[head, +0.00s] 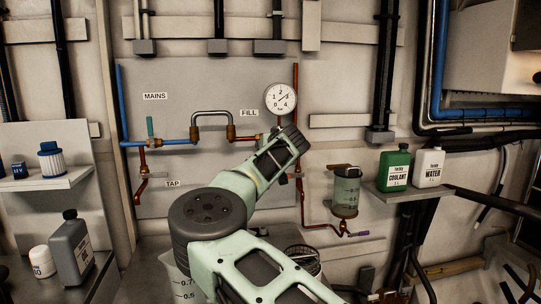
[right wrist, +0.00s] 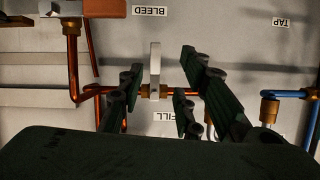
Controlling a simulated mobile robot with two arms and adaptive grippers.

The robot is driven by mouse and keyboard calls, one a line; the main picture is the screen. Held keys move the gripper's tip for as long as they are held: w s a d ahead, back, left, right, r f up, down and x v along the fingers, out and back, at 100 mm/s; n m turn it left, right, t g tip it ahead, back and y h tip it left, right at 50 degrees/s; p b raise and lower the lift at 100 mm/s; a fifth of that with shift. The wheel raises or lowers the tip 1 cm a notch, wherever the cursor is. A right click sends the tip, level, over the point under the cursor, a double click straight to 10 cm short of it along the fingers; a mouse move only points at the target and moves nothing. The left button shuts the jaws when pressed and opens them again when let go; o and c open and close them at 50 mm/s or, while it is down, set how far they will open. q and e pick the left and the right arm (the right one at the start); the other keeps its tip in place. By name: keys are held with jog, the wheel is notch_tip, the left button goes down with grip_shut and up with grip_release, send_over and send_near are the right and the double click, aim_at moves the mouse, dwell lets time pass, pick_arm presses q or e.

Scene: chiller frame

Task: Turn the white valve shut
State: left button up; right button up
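The white valve handle (right wrist: 155,65) shows in the right wrist view as a pale upright lever on a brass fitting (right wrist: 154,91) in a copper pipe. My right gripper (right wrist: 160,88) is open, with dark fingers on both sides of the handle and a visible gap on each side. Contact cannot be made out. In the head view my right gripper (head: 284,148) is at the wall panel below the gauge and covers the white valve. My left gripper is not in view.
A pressure gauge (head: 281,98) sits just above my right gripper. A teal-handled valve (head: 150,127) is on the blue mains pipe to the left. A clear reservoir (head: 346,190) hangs at right. Coolant (head: 394,168) and water (head: 429,168) bottles stand on a shelf.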

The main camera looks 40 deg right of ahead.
jog(key=shift+v, duration=2.15)
jog(key=shift+f, duration=0.15)
